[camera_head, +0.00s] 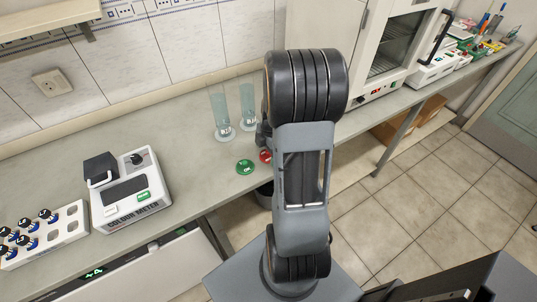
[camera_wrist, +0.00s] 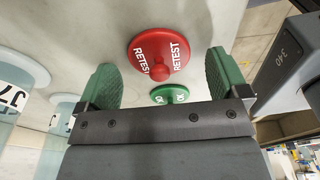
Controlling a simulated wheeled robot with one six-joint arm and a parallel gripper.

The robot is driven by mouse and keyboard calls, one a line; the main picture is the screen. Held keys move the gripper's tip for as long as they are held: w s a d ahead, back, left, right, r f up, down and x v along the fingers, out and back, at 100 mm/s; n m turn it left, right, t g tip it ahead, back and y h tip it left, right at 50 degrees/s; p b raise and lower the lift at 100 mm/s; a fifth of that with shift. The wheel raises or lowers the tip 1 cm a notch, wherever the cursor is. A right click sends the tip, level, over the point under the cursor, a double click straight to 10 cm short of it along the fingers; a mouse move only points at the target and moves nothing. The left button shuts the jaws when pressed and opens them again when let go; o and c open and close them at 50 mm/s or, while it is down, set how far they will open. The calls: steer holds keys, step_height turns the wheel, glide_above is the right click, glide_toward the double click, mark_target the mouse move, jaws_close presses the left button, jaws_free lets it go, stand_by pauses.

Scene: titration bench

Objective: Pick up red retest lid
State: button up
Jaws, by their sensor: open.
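The red retest lid (camera_wrist: 158,52) is a round disc with a central knob and white RETEST lettering. It lies on the grey bench in the wrist view, ahead of my gripper (camera_wrist: 160,84). The green fingers are spread wide, one to each side of the lid's line, with nothing between them. In the head view the red lid (camera_head: 265,156) is partly hidden by my arm, and my gripper is mostly hidden behind the arm. The green lid (camera_head: 245,167) lies just left of the red one; it also shows in the wrist view (camera_wrist: 169,95).
Two clear cylinders (camera_head: 221,112) (camera_head: 248,105) stand on the bench behind the lids. A colour meter (camera_head: 127,190) and a white rack (camera_head: 72,232) of vials are to the left. A glass-fronted cabinet (camera_head: 395,48) is to the right. The bench's front edge is close to the lids.

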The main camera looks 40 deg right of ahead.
steer(key=shift+f, duration=0.3)
steer(key=c, duration=1)
steer(key=shift+r, duration=0.15)
steer(key=shift+r, duration=0.6)
steer(key=s+r, duration=0.1)
steer(key=r, duration=0.1)
steer(key=s+r, duration=0.2)
steer(key=r, duration=0.1)
steer(key=s+a+r, duration=0.1)
steer(key=s+r, duration=0.1)
steer(key=shift+r, duration=0.4)
steer(key=s+a+r+b, duration=0.1)
steer(key=s+r, duration=0.2)
steer(key=s, duration=0.5)
steer(key=shift+s+a+r, duration=0.4)
